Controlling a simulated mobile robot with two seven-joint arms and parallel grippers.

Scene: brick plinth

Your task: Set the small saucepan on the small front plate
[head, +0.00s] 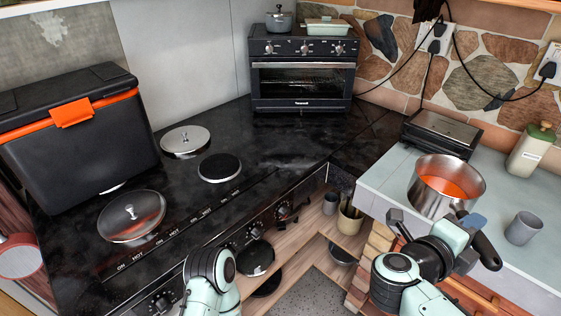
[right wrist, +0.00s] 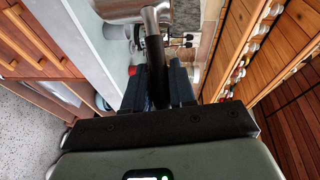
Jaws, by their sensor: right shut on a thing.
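The small saucepan (head: 418,192) is steel with orange-red contents and a dark handle (head: 487,250). It appears upright over the pale counter at the right in the head view; I cannot tell whether its base touches the counter. My right gripper (head: 468,226) is shut on the handle, which also shows between the fingers in the right wrist view (right wrist: 154,70). The small front plate (head: 220,168) is a bare dark disc with a bright rim on the black hob, well left of the saucepan. My left gripper is out of view; only my left arm shows.
A black cool box (head: 75,140) and small oven (head: 303,85) stand behind. A toaster (head: 441,133), grey cup (head: 523,228) and canister (head: 531,150) are around the saucepan. A gap separates hob and counter.

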